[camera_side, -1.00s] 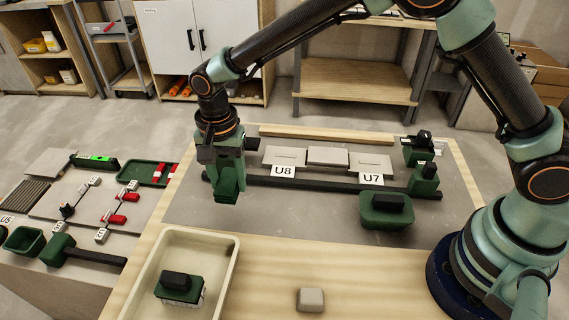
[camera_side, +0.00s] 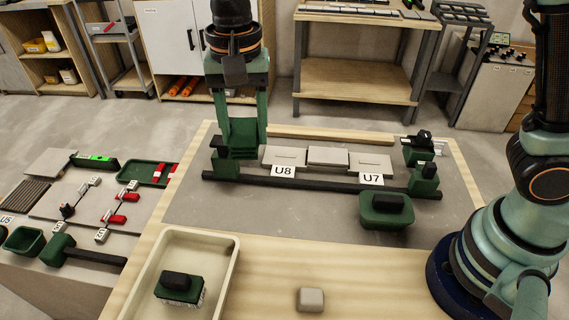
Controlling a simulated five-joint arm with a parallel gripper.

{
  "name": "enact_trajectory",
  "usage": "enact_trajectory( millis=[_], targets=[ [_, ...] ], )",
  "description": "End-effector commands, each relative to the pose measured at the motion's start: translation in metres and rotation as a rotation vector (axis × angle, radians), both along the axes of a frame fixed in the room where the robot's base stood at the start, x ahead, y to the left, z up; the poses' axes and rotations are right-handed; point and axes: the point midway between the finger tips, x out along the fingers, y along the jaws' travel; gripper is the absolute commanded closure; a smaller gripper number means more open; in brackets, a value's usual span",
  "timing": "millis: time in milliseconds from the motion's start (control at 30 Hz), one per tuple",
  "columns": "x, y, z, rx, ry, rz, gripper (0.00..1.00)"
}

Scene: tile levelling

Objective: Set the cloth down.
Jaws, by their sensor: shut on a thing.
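My gripper (camera_side: 241,135) is above the left part of the grey work surface, its fingers pointing down. It is shut on the cloth (camera_side: 242,140), a dark green thing low between the fingers. Its outline is hard to tell from the green fingers. The held cloth appears just behind the green block (camera_side: 224,167) at the left end of the black bar (camera_side: 320,187). I cannot tell from this view whether the cloth touches anything.
Tiles (camera_side: 327,157) lie in a row behind the bar, with tags U8 (camera_side: 283,171) and U7 (camera_side: 371,179). A cream tray (camera_side: 230,275) and a small beige block (camera_side: 311,299) are in front.

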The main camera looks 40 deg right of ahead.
Motion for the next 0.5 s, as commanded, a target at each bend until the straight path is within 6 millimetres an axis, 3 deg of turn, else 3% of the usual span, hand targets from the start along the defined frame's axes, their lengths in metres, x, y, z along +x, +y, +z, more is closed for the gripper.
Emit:
enact_trajectory(
  millis=[200, 500],
  targets=[
    [-0.051, -0.021, 0.000, 0.001, -0.002, 0.136, 1.00],
    [-0.084, -0.037, -0.009, 0.000, 0.000, 0.228, 1.00]
  ],
)
